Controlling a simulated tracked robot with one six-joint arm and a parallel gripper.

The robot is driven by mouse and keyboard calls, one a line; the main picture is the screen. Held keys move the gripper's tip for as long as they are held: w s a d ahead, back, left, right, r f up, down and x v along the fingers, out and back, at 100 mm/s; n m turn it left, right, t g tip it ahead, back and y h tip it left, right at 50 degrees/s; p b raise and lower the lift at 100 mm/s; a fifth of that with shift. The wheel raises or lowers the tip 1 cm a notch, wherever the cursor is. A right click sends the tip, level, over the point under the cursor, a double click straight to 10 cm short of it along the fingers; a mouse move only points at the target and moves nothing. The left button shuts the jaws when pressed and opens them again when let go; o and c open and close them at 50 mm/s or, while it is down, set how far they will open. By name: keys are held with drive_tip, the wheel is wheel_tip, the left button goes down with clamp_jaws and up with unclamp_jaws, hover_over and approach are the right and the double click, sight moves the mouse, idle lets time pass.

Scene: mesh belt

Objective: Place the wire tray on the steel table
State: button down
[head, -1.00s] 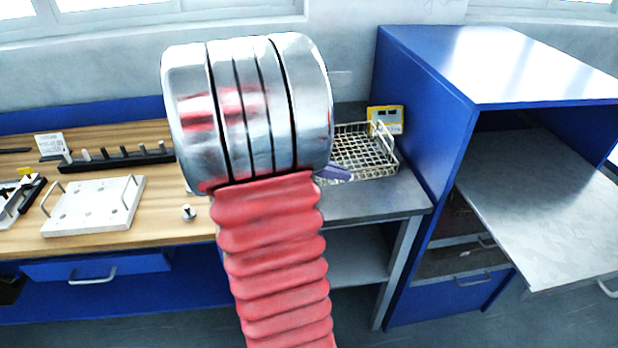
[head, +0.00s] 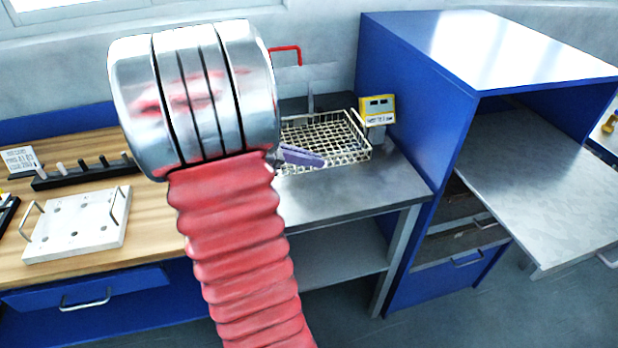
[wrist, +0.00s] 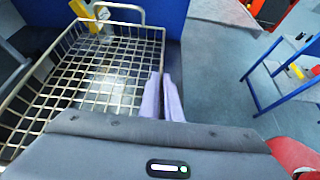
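The wire tray (head: 335,128) is a pale metal mesh basket at the back of the steel table (head: 365,190), near the blue cabinet. It fills the left of the wrist view (wrist: 85,90), and some grey surface shows through its mesh. My gripper (head: 303,158) has lavender fingers at the tray's near side. In the wrist view the fingers (wrist: 161,98) are close together with the tray's side wall running between them, so they look shut on it. I cannot tell whether the tray's underside touches the table. My red-sleeved arm hides the left part of the table.
A yellow box (head: 377,108) on a grey base stands just right of the tray. The tall blue cabinet (head: 415,90) bounds the table on the right. A white plate with handles (head: 75,225) lies on the wooden bench at left. The steel table's front is clear.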

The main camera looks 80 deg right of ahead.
drive_tip(key=shift+f, duration=3.05)
drive_tip(key=shift+f, duration=1.85)
drive_tip(key=c, duration=2)
unclamp_jaws()
drive_tip(key=v, duration=1.2)
